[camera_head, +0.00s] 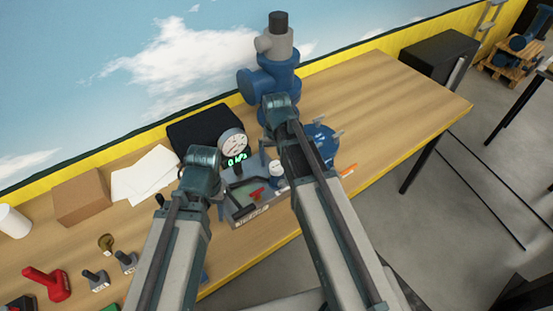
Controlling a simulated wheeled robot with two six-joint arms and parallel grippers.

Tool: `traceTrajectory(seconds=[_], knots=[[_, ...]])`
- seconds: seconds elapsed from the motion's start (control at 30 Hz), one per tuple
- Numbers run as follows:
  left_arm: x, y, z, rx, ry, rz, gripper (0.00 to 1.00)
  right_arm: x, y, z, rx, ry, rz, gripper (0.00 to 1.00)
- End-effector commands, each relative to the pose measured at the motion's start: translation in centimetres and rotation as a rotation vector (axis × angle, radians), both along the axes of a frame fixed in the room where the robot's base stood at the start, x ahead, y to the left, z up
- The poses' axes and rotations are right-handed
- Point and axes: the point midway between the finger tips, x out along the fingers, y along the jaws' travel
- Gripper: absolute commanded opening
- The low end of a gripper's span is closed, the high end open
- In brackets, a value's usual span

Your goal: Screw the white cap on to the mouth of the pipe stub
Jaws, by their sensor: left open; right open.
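A small white round piece (277,167) shows beside the grey tray, between my two arms; I cannot tell for sure whether it is the white cap. A larger white cylinder (13,222) stands at the far left. I cannot pick out the pipe stub with certainty; my arms cover part of the middle of the bench. My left gripper (226,182) is open near the left side of the tray, mostly hidden by its own arm. My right gripper (265,154) is open near the round gauge, also partly hidden. I see nothing held in either.
A grey tray (247,213) with red and dark parts lies before a gauge (233,143). A blue pump (270,80) stands behind, and a blue flange (322,139) lies right. A cardboard box (82,203) and red tool (47,283) are left. The bench's right part is clear.

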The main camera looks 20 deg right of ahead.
Motion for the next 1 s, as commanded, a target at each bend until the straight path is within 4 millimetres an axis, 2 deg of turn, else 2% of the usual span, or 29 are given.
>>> traceTrajectory(seconds=[0.03,0.6,0.77,1.0], knots=[[0.0,0.0,1.4,0.000,0.000,0.001,0.50,0.0,0.0,1.4,0.000,0.000,0.000,0.95],[0.0,0.0,10.0,-0.002,0.001,0.012,0.50,0.0,0.0,10.0,0.000,0.000,0.000,0.95],[-0.1,0.0,11.2,-0.002,0.002,0.010,0.50,0.0,0.0,11.2,0.000,0.000,0.000,0.95],[-0.1,0.0,11.2,-0.002,0.002,0.009,0.50,0.0,0.0,11.2,0.000,0.000,0.000,0.95]])
